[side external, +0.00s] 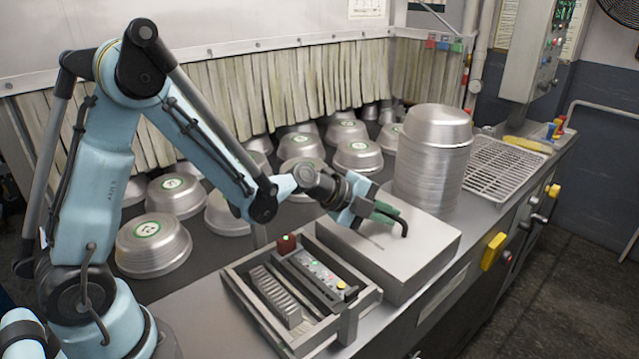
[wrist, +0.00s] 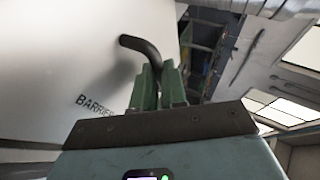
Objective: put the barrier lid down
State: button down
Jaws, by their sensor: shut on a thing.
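The barrier lid (side external: 425,236) is the pale flat top of a box-like housing on the bench, and it looks level in the side view. Its pale face with dark "BARRIER" lettering fills the left of the wrist view (wrist: 60,60). A black bent handle (side external: 404,229) stands out from the lid. My gripper (side external: 386,213) is at this handle, above the lid. In the wrist view its green fingers (wrist: 158,88) are shut on the handle (wrist: 140,45). I cannot tell whether any gap lies under the lid.
A tray (side external: 262,322) with a dark control strip and a ribbed block stands left of the lid. A tall stack of metal pans (side external: 432,160) stands close behind it on the right. A wire rack (side external: 490,168) lies beyond. Several loose pans (side external: 153,246) sit behind my arm.

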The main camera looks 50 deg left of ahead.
jog(key=c, duration=1.2)
grip_release()
jog(key=shift+f, duration=0.1)
jog(key=shift+s+a+r+n+g+y, duration=0.55)
jog(key=shift+s+a+r+n+y, duration=0.5)
jog(key=shift+s+n, duration=2.45)
jog(key=shift+s+a+r+n+g+y, duration=0.6)
jog(key=shift+s+a+r+n+y, duration=0.45)
jog(key=shift+s+n, duration=2.45)
jog(key=shift+s+a+r+n+g+y, duration=0.8)
jog(key=shift+s+r+n, duration=0.45)
jog(key=shift+s+n, duration=2.2)
jog(key=shift+a+t, duration=0.1)
jog(key=shift+t, duration=0.25)
